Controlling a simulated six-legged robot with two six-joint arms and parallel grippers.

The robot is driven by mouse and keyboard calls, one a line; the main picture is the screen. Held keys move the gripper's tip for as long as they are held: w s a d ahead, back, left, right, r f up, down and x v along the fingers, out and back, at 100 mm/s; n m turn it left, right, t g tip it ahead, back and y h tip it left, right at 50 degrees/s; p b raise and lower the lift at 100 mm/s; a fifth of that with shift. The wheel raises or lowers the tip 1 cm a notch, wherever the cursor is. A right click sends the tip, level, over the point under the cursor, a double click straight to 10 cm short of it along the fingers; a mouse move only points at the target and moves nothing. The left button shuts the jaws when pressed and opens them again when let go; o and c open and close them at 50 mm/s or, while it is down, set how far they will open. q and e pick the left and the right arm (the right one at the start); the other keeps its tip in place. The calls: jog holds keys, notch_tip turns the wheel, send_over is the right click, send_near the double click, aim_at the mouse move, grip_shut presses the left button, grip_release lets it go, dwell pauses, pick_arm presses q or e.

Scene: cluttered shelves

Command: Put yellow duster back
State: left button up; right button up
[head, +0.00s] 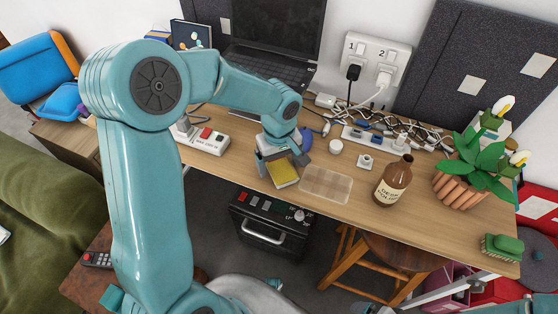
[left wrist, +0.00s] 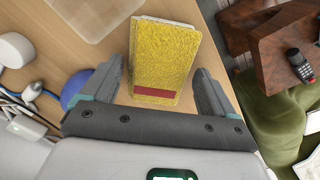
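The yellow duster (head: 284,174) lies on the wooden desk near its front edge, left of a clear shallow tray. In the left wrist view the duster (left wrist: 165,50) is a fuzzy yellow block with a dark red band at its near end and a pale underside. My left gripper (head: 281,160) is just over the duster. Its open fingers (left wrist: 158,80) stand on both sides of the duster's near end, with gaps showing on each side. I cannot make out my right gripper in either view.
The clear tray (head: 326,185), a brown bottle (head: 392,182) and a potted plant (head: 468,178) stand to the right. A green brush (head: 502,246) lies at the right desk corner. A white power strip (head: 204,140) and a laptop (head: 270,55) are to the left and behind. Cables clutter the back.

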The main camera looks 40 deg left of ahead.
aim_at(279, 165)
pick_arm(q)
jog(key=shift+r, duration=0.2)
notch_tip(279, 165, up, 12)
jog(key=p, duration=0.2)
jog(key=shift+f, duration=0.1)
dwell(0.6)
